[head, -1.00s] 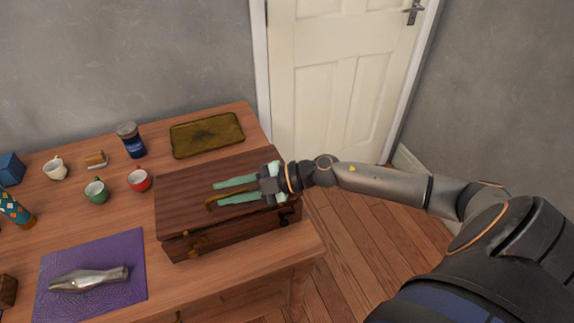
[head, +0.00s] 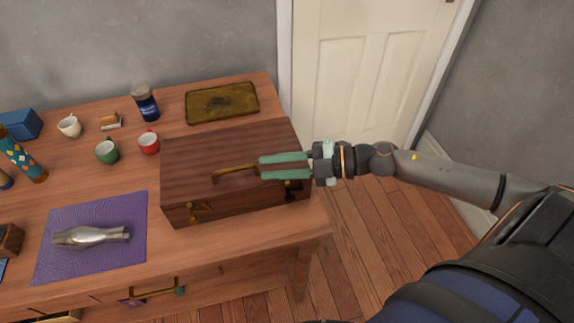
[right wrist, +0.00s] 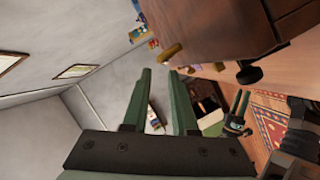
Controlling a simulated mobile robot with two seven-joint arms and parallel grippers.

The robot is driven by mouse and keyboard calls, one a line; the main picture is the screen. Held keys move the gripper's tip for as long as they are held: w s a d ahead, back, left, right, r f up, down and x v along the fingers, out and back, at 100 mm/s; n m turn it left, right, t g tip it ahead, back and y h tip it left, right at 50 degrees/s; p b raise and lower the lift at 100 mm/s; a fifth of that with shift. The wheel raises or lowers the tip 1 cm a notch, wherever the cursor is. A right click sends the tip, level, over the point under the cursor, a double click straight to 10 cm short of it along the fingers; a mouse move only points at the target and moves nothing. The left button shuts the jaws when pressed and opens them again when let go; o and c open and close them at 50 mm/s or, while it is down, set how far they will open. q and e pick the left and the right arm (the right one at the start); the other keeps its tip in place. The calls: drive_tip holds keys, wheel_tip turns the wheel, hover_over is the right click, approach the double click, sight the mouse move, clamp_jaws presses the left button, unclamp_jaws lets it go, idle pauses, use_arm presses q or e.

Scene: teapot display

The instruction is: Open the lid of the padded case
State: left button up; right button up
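The padded case (head: 200,160) is a dark brown wooden box at the table's right end, with its lid closed. A brass handle (head: 234,172) lies on the lid, and brass latches (head: 198,210) are on its front. My right gripper (head: 261,169) reaches in from the right, its green fingers over the lid's right part beside the handle. Its fingers are apart and empty in the right wrist view (right wrist: 160,75). The case (right wrist: 225,30) fills that view's upper right. My left gripper (right wrist: 240,98) shows small there, away from the case; its opening is unclear.
A brass-coloured tray (head: 222,102) lies behind the case. A dark blue jar (head: 145,103), red cup (head: 149,143) and green cup (head: 107,151) stand to the left. A metal vessel (head: 92,236) lies on a purple mat (head: 135,215). Open floor is right of the table.

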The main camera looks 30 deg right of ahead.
drive_tip(key=shift+v, duration=1.2)
